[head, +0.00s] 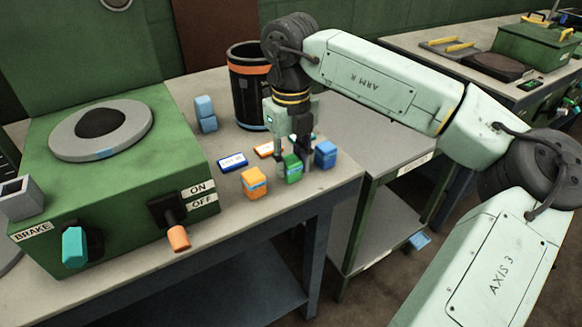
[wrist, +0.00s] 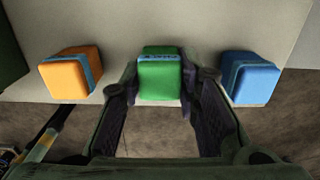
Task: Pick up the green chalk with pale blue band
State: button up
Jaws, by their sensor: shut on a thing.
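The green chalk with the pale blue band (head: 291,172) is a small block near the front right corner of the grey table (head: 225,105). In the wrist view the green chalk (wrist: 160,82) sits in the middle, its band partly hidden. My gripper (head: 292,160) points down from above with its fingers on either side of the chalk. It is shut on the green chalk. In the wrist view the fingers of my gripper (wrist: 160,95) show left and right of it. I cannot tell whether the chalk is clear of the table.
An orange block (head: 254,183) with a blue band stands just left, and a blue block (head: 325,154) just right. Labelled cards (head: 232,162) lie behind. A black bin with an orange stripe (head: 246,90) and a light blue stack (head: 205,114) stand further back. A green machine (head: 125,205) fills the left.

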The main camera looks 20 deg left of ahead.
aim_at(291, 159)
grip_shut()
jog(key=shift+r, duration=0.5)
notch_tip(291, 159, up, 2)
jog(key=shift+b, duration=0.7)
jog(key=s+d+r+b, duration=0.1)
jog(key=s+b, duration=0.1)
jog(key=s, duration=0.5)
jog(key=s+d+r+b, duration=0.1)
jog(key=s+d+b, duration=0.1)
jog(key=s, duration=0.6)
jog(key=shift+s+d, duration=0.3)
jog(key=o, duration=0.6)
grip_release()
jog(key=c, duration=0.5)
jog(key=shift+c, duration=0.2)
